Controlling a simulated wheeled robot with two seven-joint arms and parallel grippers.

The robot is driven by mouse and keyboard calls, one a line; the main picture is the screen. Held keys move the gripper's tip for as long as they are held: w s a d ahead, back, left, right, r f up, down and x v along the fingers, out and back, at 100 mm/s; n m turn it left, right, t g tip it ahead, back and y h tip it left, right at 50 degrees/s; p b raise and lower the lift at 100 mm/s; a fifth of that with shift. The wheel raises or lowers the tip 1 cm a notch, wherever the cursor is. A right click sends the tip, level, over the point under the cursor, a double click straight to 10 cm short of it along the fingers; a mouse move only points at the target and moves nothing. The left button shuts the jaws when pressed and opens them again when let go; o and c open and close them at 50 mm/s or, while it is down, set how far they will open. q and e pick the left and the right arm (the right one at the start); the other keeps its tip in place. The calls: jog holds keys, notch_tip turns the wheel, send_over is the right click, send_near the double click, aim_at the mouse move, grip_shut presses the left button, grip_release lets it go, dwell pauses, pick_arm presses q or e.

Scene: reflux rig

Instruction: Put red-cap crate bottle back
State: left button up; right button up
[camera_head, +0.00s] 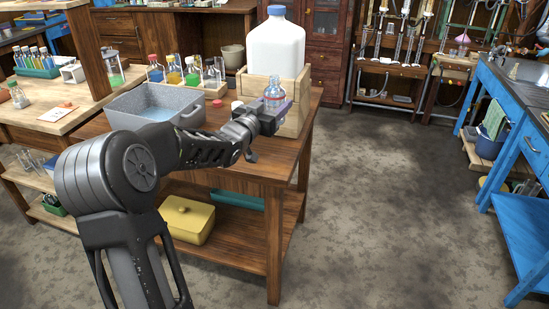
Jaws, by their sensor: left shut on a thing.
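My left gripper (274,112) is shut on a small clear bottle (275,91) with a bluish tint. The bottle stands upright between the fingers, in front of a wooden crate (298,121) on the table's right end. The gripper hides its lower part, and I cannot tell whether it touches the crate. No red cap shows clearly on its top. A small red item (217,103) lies on the table left of the gripper. Another bottle with a red top (154,68) stands at the back left. My right gripper is not in view.
A large white jug (275,48) with a blue cap rises from the crate. A grey basin (150,103) of water stands on the wooden table left of my gripper. Several small bottles stand behind it. Open floor (390,190) lies to the right.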

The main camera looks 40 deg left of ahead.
pick_arm(q)
jog(key=shift+f+b, duration=0.3)
jog(key=shift+f, duration=2.8)
jog(key=shift+f, duration=1.9)
jog(key=shift+f+b, duration=0.2)
jog(key=shift+b, duration=0.2)
jog(key=o, duration=1.6)
jog(key=shift+r, duration=0.15)
